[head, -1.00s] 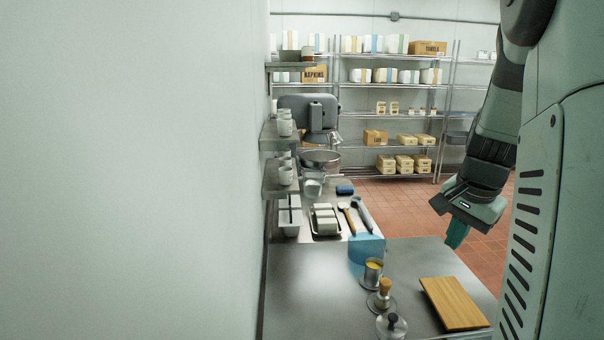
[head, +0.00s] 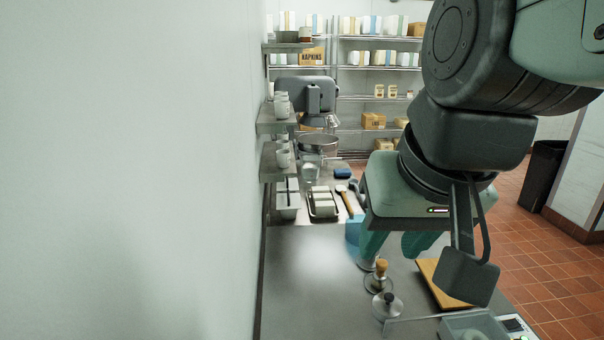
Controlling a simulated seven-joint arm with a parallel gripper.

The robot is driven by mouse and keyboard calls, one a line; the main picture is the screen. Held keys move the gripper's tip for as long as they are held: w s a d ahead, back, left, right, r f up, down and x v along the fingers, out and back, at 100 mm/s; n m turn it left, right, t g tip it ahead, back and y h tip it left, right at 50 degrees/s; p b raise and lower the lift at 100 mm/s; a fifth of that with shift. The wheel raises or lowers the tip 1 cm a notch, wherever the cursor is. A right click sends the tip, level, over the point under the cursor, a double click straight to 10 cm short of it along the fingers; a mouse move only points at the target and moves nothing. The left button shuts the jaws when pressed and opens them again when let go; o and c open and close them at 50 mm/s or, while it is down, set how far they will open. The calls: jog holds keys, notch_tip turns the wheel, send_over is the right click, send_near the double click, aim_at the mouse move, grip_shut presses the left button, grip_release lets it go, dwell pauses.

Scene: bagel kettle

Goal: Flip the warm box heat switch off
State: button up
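No warm box can be made out for certain. A grey, box-like thing (head: 448,325) is cut off by the bottom edge at the lower right of the head view. A small dark panel (head: 513,324) with a pale surround sits beside it; I cannot tell whether this is the heat switch or what position it is in. My gripper (head: 396,246) hangs over the steel counter, its two teal fingers apart with nothing seen between them. It is farther back than the grey box and up to its left. My arm hides part of the counter behind it.
The steel counter (head: 305,285) has clear room at left, beside a wall. A wooden-knobbed tamper (head: 380,276), a black-knobbed lidded thing (head: 387,305) and a wooden board (head: 434,281) stand near my gripper. Cups on wall shelves (head: 283,158) and a mixer (head: 310,95) are farther back.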

jog(key=shift+o, duration=0.7)
jog(key=w+d+m+g, duration=0.1)
jog(key=w+d+m, duration=0.2)
jog(key=w, duration=0.3)
jog(key=shift+w+d+y, duration=0.3)
jog(key=shift+d, duration=0.25)
jog(key=w+d+f+m, duration=0.2)
jog(key=w+d+m, duration=0.1)
jog(key=w+d, duration=0.3)
jog(key=m+g+h, duration=0.1)
jog(key=m+g, duration=0.3)
jog(key=m, duration=0.7)
send_over(511, 324)
notch_tip(511, 324, down, 29)
notch_tip(511, 324, down, 10)
jog(key=shift+f, duration=0.15)
jog(key=shift+c, duration=0.3)
